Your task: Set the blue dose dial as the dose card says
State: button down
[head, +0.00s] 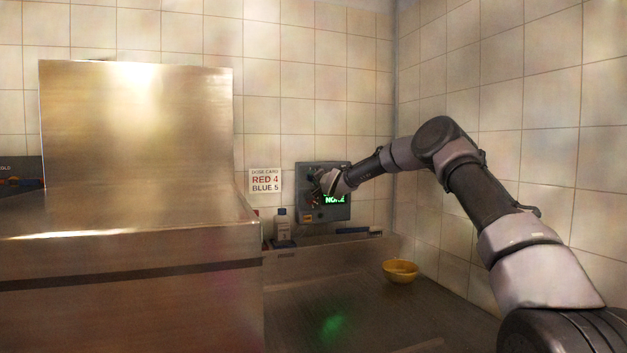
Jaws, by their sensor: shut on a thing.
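The dose card (265,181) on the tiled wall reads RED 4 and BLUE 5. To its right a grey control panel (342,214) is fixed to the wall, with a green lit display (335,199) whose text starts with "NO" and is partly unclear. My gripper (322,182) is at the panel's front, just above and left of the display, shut on a small part there that looks like a dial. My gripper hides most of that part, so its colour and pointer setting cannot be read. The blue dose dial is not clearly visible.
A large steel hood machine (135,150) fills the left side. A yellow bowl (400,271) sits on the steel counter (350,310), which is otherwise mostly clear. A tiled wall closes the right side.

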jog(key=shift+m, duration=1.3)
jog(key=shift+c, duration=2.4)
grip_release()
jog(key=v, duration=1)
jog(key=shift+s, duration=0.4)
jog(key=shift+d, duration=0.1)
